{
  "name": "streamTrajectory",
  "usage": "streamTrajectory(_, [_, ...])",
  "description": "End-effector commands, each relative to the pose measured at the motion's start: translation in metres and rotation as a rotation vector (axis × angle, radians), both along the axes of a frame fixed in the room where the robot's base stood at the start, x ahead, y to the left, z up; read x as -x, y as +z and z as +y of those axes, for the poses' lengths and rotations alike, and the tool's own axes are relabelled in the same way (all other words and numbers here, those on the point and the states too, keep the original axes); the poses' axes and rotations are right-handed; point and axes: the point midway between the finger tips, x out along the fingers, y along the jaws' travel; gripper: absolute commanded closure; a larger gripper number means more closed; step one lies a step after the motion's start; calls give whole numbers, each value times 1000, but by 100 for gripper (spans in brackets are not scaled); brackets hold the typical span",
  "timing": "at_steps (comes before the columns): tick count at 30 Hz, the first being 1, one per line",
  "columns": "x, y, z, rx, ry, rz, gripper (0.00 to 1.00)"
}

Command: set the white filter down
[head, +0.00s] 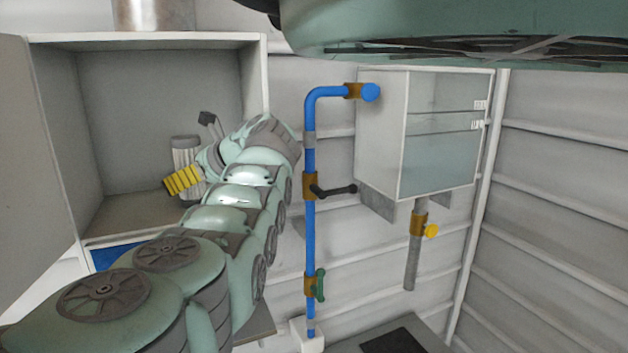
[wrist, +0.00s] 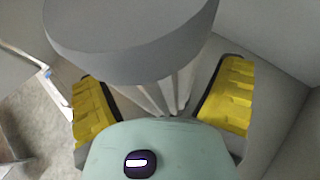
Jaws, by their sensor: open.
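The white filter (head: 186,156) has pale pleated sides and a grey end cap. I cannot see whether the filter's base touches the cabinet floor.
The cabinet's side walls are close around my gripper, and its door (head: 30,150) hangs open at the left. A blue pipe (head: 310,235) with valve handles runs down the wall to the right of my arm. A grey wall box (head: 380,130) with glass panels hangs farther right.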

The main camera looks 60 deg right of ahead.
Motion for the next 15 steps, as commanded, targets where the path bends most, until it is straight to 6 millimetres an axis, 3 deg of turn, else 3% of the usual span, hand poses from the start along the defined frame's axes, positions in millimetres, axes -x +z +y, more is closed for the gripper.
streamTrajectory(5, [4,2,-2,3,-3,-3,9])
streamTrajectory(15, [47,23,-12,4,-3,-1,9])
